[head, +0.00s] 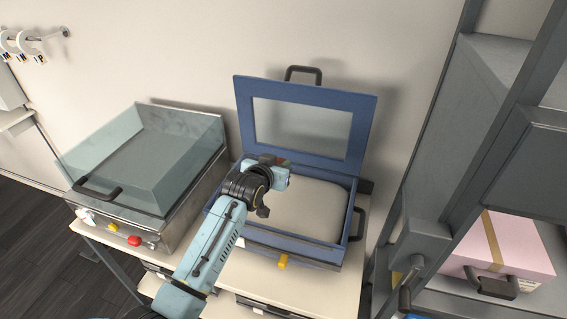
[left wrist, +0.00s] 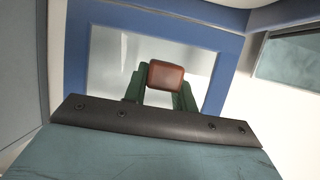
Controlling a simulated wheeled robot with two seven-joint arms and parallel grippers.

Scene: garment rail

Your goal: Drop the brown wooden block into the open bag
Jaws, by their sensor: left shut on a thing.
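The open bag is a blue hard-sided case (head: 295,248) on a pale table, its lid raised against the wall. A pale grey padded filling shows inside (head: 312,208). My left gripper (head: 284,172) is over the left back part of the case, in front of the lid. In the left wrist view its green fingers (left wrist: 162,88) are shut on the brown wooden block (left wrist: 166,75). The blue lid frame (left wrist: 225,60) is behind the block there. In the head view the block is mostly hidden by the gripper. My right gripper is not in view.
A metal appliance (head: 150,232) with a clear sloped cover stands left of the case. A grey shelf frame (head: 470,190) stands at the right, holding a pink box (head: 497,245). White hooks (head: 25,45) hang on the wall at top left.

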